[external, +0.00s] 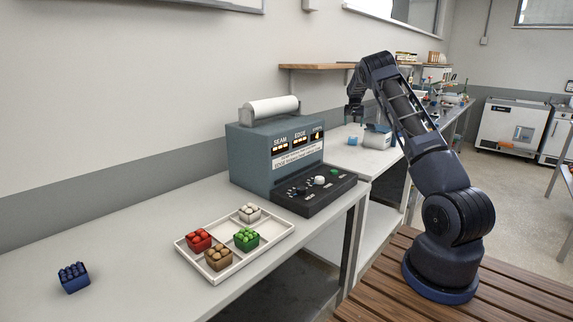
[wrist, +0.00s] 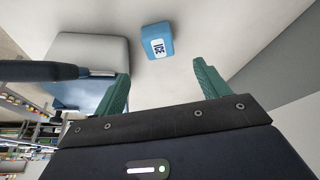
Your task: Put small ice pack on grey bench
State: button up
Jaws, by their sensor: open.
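A small blue ice pack (wrist: 157,41) with a white "ICE" label lies on a pale surface in the wrist view, ahead of the space between my fingers. It also shows as a small light-blue block (external: 353,141) on the farther white bench in the external view. My gripper (wrist: 162,88) has its two green fingers spread wide and nothing between them. In the external view my gripper (external: 356,103) hangs above that far bench, over the ice pack. The grey bench (external: 130,232) fills the left foreground of the external view.
A white and blue cooler box (wrist: 88,60) with a dark handle stands close left of the ice pack. A grey-blue console machine (external: 275,150) stands on the near bench.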

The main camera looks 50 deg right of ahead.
jog(key=s+a+r+n+t+y, duration=0.1)
jog(key=s+a+r+n, duration=0.15)
jog(key=a+r, duration=0.85)
jog(key=s+a+r+n+t+y, duration=0.1)
jog(key=s+a+r, duration=0.3)
jog(key=a, duration=1.3)
jog(key=s+a+r+n+y, duration=0.15)
jog(key=s+a+r, duration=0.25)
jog(key=a+r, duration=0.7)
jog(key=s+a+f+n, duration=0.1)
jog(key=s+a, duration=0.3)
jog(key=a, duration=0.3)
jog(key=s+a+n, duration=0.2)
jog(key=s+a, duration=0.2)
jog(key=a, duration=0.4)
jog(key=s+a+f+n, duration=0.2)
jog(key=s+a+f, duration=0.2)
jog(key=s+a, duration=0.4)
jog(key=s+a+f+n, duration=0.3)
jog(key=s+a, duration=0.6)
jog(key=s, duration=0.7)
jog(key=shift+f+t, duration=0.35)
jog(key=shift+t, duration=0.05)
jog(key=shift+o, duration=0.5)
jog(key=shift+s+a+f+y, duration=0.15)
jog(key=shift+s+f+y, duration=0.1)
jog(key=shift+s, duration=0.2)
